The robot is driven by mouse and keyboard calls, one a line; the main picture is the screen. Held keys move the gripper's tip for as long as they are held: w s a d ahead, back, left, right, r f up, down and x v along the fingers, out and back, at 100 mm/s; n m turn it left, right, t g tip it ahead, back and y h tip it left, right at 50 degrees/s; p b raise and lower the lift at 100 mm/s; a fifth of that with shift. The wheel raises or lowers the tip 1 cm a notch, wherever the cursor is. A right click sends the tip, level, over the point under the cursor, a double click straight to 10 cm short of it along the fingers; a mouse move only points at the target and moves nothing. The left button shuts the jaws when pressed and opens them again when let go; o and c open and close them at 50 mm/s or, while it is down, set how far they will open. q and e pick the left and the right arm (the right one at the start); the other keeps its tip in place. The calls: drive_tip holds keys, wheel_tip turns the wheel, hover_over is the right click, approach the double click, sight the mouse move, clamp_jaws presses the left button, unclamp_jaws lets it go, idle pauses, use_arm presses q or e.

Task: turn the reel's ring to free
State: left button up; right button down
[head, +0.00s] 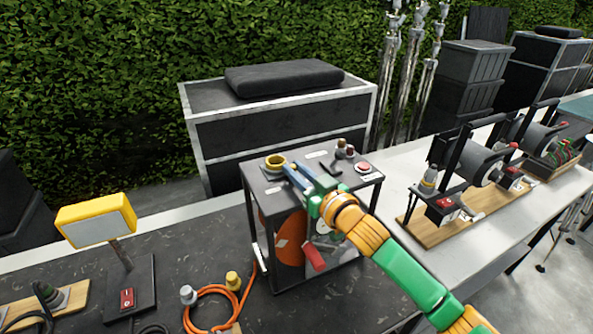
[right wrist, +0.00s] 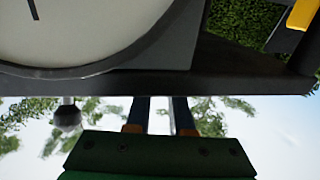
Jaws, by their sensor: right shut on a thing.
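The reel is a dark box frame (head: 262,192) on the table, with an orange drum (head: 290,240) inside. A yellow ring (head: 275,161) with a dark middle stands on its top plate at the left. My right gripper (head: 289,170) reaches over the top from the right, its blue fingers at the ring's right side. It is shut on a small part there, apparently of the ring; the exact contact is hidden. In the right wrist view the fingers (right wrist: 160,115) go out of sight behind the box's dark edge, below a pale dial (right wrist: 75,30). My left gripper is not in view.
A red handle (head: 313,257) sticks out in front. An orange cable (head: 205,292) lies left, near a yellow lamp (head: 97,222). Other reels (head: 480,163) stand right on a wooden board. A black case (head: 285,120) stands behind.

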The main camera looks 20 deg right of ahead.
drive_tip(key=c, duration=0.8)
unclamp_jaws()
drive_tip(key=shift+s+d+f+b, duration=0.1)
drive_tip(key=shift+s+f+b, duration=0.05)
drive_tip(key=shift+s+b, duration=0.2)
drive_tip(key=s+b, duration=0.1)
drive_tip(key=s, duration=0.1)
drive_tip(key=s+d+b, duration=0.1)
drive_tip(key=s, duration=0.2)
drive_tip(key=shift+s, duration=0.35)
drive_tip(key=shift+s+d, duration=0.1)
drive_tip(key=shift+s, duration=0.25)
drive_tip(key=shift+w, duration=0.15)
